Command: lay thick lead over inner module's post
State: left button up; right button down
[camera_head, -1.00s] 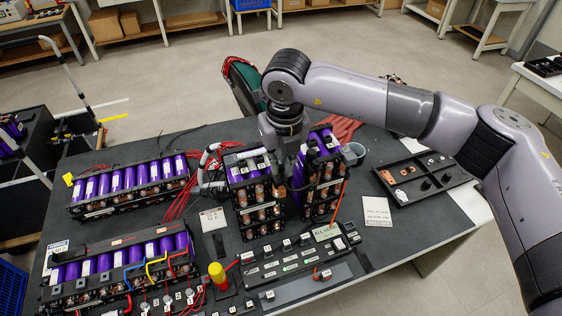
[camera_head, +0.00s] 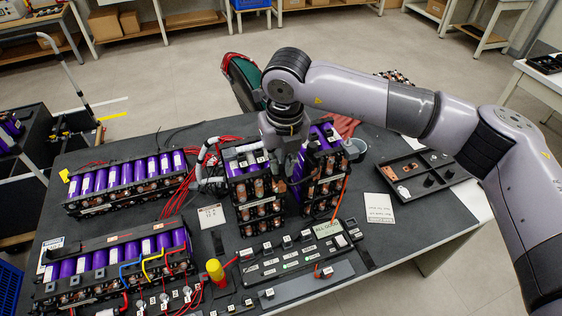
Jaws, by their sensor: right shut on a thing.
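My right gripper (camera_head: 288,160) points down between two upright purple battery modules near the middle of the table. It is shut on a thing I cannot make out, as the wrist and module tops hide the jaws. The left of these modules (camera_head: 255,190) and the right one (camera_head: 322,175) stand close together, with black frames and coppery cells. A thick grey-white lead (camera_head: 205,157) curves up beside the left module; its far end is unclear. I cannot tell which module is the inner one, and its post is not clear. My left gripper is not in view.
Two long purple battery packs, one behind (camera_head: 125,182) and one in front (camera_head: 115,262), fill the left of the table. A grey panel (camera_head: 295,250) with a display lies in front. A black parts tray (camera_head: 430,180) is at the right. A yellow-topped post (camera_head: 215,270) stands in front.

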jog(key=shift+f, duration=0.2)
jog(key=c, duration=1.6)
grip_release()
jog(key=shift+o, duration=0.2)
jog(key=shift+r, duration=0.15)
jog(key=shift+r+p, duration=0.6)
jog(key=shift+r, duration=2.3)
